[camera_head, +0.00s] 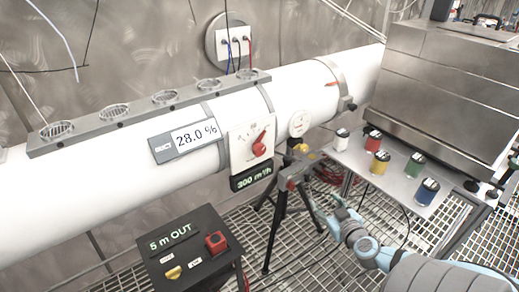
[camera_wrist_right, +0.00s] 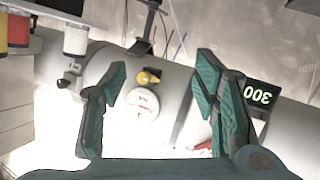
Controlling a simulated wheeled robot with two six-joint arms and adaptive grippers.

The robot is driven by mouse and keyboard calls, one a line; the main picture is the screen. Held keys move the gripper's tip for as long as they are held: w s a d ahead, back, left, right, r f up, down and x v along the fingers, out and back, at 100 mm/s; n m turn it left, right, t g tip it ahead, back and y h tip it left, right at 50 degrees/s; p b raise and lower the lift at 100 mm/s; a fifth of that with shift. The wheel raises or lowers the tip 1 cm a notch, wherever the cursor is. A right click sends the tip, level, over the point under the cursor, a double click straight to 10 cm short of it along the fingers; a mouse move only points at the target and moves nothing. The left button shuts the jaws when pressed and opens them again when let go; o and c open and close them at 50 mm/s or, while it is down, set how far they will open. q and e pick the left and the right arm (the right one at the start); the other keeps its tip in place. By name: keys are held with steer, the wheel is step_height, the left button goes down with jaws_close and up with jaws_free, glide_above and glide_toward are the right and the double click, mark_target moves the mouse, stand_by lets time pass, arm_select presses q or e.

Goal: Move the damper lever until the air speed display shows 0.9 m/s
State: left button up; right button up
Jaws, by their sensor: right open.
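A red lever (camera_head: 259,144) sits on a white scale plate (camera_head: 240,133) on the front of the white pipe, tilted up to the right. A black display (camera_head: 251,178) below the plate reads 300 m³/h; it shows upside down in the right wrist view (camera_wrist_right: 259,96). A grey display (camera_head: 184,140) on the pipe reads 28.0 %. I see no readable m/s display. My right gripper (camera_head: 299,172) is right of and below the plate, apart from the lever. In the wrist view its teal fingers (camera_wrist_right: 165,85) are open and empty. My left gripper is out of view.
A black tripod (camera_head: 277,225) with a yellow top stands close to my gripper. A black box (camera_head: 190,250) labelled 5 m OUT has a red button. Small jars (camera_head: 380,163) stand on a side table at right.

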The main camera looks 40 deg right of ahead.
steer(key=w+a+r+n+t+y, duration=0.1)
steer(key=w+a+r+t+y, duration=0.25)
steer(key=a+r, duration=0.4)
steer(key=t+y, duration=0.1)
steer(key=y, duration=0.1)
glide_toward(261, 150)
steer(key=w+b, duration=0.4)
steer(key=w, duration=0.1)
steer(key=shift+w+d+r+b, duration=0.2)
steer(key=shift+d+b, duration=0.1)
steer(key=shift+b, duration=0.1)
steer(key=w+p, duration=0.4)
steer(key=p, duration=0.4)
steer(key=shift+w+r, duration=0.15)
steer(key=shift+r, duration=0.05)
steer(key=shift+w+f+n+p, duration=0.2)
steer(key=shift+w+n+p, duration=0.1)
steer(key=shift+p, duration=0.2)
steer(key=shift+w+a+f, duration=0.15)
steer(key=shift+w+f, duration=0.05)
steer(key=shift+f, duration=0.05)
